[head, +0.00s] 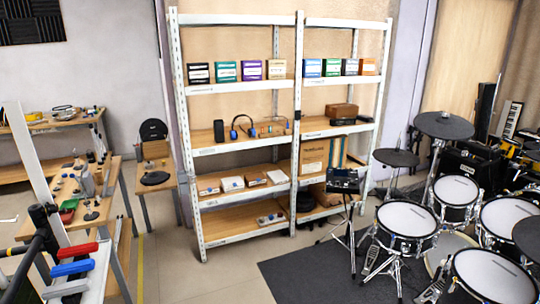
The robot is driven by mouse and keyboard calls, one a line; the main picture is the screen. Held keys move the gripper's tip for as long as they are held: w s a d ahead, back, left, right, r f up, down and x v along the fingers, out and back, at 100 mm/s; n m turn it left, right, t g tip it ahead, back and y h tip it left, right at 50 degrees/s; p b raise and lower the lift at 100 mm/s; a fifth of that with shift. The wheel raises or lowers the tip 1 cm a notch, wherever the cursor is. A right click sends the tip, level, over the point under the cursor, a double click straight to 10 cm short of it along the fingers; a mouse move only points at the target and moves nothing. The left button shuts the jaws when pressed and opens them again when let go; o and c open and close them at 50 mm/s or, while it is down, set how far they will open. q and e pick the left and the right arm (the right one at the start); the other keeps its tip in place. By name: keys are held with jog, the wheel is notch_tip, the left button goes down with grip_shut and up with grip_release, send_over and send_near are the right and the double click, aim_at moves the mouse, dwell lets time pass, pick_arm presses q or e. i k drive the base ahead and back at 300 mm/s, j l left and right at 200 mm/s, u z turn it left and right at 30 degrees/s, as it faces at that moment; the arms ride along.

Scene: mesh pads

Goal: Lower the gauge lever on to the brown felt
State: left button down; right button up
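I cannot make out a gauge lever or a brown felt in the head view. A wooden workbench (113,175) at the left carries several small parts, among them a green and red item (68,208) and small dark-based pieces, too small to identify. Neither of my grippers shows in this view.
White metal shelving (298,110) with boxes and headphones stands in the middle. A drum kit (408,220) on a dark mat (310,275) fills the right. Red (76,251) and blue (73,268) handles are near, lower left.

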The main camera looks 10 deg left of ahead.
aim_at(72, 174)
jog(key=i+j+u, duration=0.2)
jog(key=i+u, duration=0.2)
jog(key=i, duration=0.35)
jog(key=i+u, duration=0.4)
jog(key=i, duration=0.3)
jog(key=i+l+u, duration=0.3)
jog(key=i+u, duration=0.15)
jog(key=i, duration=0.3)
jog(key=i+j+u, duration=0.1)
jog(key=i+u, duration=0.65)
jog(key=i, duration=0.15)
jog(key=i+l+u, duration=0.25)
jog(key=i+u, duration=0.15)
jog(key=z, duration=1.1)
jog(key=i+j, duration=0.05)
